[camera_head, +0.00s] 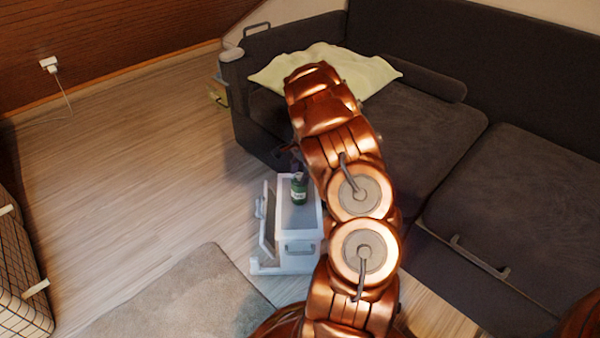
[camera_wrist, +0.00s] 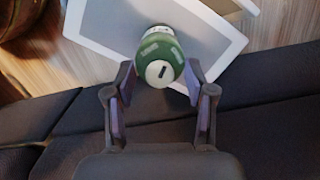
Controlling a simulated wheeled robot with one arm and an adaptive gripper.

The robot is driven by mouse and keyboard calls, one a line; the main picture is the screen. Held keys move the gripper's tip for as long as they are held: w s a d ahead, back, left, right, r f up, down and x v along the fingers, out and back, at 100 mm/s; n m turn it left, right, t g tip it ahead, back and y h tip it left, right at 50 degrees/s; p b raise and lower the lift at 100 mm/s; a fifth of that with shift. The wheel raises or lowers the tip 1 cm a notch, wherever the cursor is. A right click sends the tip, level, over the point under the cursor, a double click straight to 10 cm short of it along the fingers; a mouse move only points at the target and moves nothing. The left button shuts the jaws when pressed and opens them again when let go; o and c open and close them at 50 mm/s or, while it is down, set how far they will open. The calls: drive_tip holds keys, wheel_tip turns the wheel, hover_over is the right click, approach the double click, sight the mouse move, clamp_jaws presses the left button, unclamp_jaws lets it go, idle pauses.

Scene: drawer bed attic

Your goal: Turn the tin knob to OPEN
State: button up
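A green tin (camera_head: 299,190) stands on the grey top of a small white cabinet (camera_head: 300,247). In the wrist view the tin (camera_wrist: 152,43) shows its green body and a pale round knob (camera_wrist: 160,73) with a short dark bar, facing the camera. I cannot read any OPEN mark. My gripper (camera_wrist: 159,75) is open, with one fingertip on each side of the knob end. I cannot tell whether either finger touches. In the head view my gripper is mostly hidden behind my arm, just above the tin.
The white cabinet has an open panel (camera_head: 266,222) on its left side. A dark grey sofa (camera_head: 425,130) with a pale green cloth (camera_head: 365,72) stands behind and right. A grey rug (camera_head: 190,300) lies in front. The wooden floor (camera_head: 130,170) at left is clear.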

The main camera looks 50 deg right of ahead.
clamp_jaws()
drive_tip(key=c, duration=0.5)
unclamp_jaws()
drive_tip(key=shift+c, duration=0.2)
drive_tip(key=c, duration=0.3)
